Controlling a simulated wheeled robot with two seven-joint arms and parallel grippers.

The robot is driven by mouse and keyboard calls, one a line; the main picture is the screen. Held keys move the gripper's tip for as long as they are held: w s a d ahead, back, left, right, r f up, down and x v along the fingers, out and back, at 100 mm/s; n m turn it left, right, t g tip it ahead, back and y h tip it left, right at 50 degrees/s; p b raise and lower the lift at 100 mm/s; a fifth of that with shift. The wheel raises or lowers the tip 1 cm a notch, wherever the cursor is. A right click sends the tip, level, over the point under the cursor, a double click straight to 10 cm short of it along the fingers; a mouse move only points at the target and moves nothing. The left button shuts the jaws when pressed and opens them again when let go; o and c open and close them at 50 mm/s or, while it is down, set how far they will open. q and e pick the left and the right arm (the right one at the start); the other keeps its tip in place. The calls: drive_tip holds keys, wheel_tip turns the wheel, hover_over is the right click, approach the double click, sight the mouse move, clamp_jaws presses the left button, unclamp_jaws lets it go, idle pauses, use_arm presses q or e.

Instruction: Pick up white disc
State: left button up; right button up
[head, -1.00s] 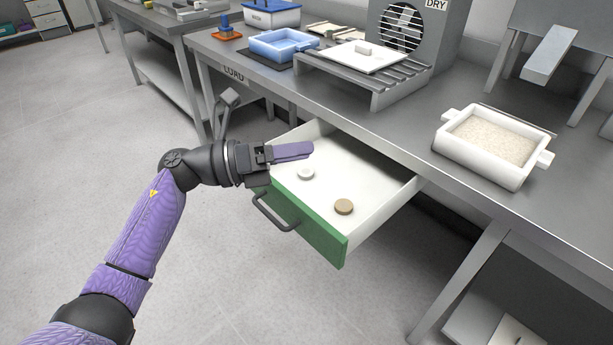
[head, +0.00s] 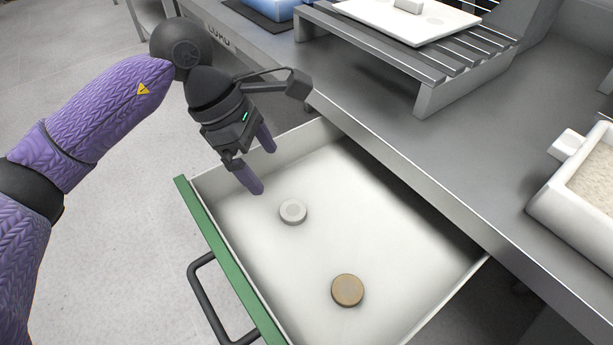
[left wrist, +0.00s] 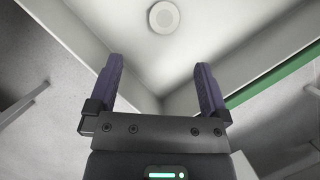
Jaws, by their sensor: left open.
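The white disc (head: 293,211) lies flat in the open drawer (head: 300,265), towards the drawer's left part. It also shows in the left wrist view (left wrist: 164,17), at the top, beyond the fingertips. My left gripper (head: 260,165) is above the drawer's left corner, pointing down, with its purple fingers apart and nothing between them. In the head view it is up and to the left of the white disc and does not touch it. In the left wrist view the open fingers (left wrist: 160,75) frame a drawer corner. My right gripper is not in view.
A brown disc (head: 347,290) lies in the same drawer, nearer the bottom of the head view. The drawer has a green front (head: 232,270) with a dark handle (head: 207,300). The metal bench (head: 420,170) overhangs the drawer's back. A white container (head: 580,205) stands on it.

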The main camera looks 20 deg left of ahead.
sight(292, 209)
use_arm(q)
drive_tip(key=b+x, duration=0.1)
drive_tip(key=x, duration=0.2)
drive_tip(key=b+x, duration=0.2)
drive_tip(key=x, duration=0.1)
drive_tip(key=b+x, duration=0.2)
drive_tip(key=x, duration=0.2)
drive_tip(key=shift+s, duration=0.35)
drive_tip(key=shift+r, duration=0.15)
drive_tip(key=c, duration=1.3)
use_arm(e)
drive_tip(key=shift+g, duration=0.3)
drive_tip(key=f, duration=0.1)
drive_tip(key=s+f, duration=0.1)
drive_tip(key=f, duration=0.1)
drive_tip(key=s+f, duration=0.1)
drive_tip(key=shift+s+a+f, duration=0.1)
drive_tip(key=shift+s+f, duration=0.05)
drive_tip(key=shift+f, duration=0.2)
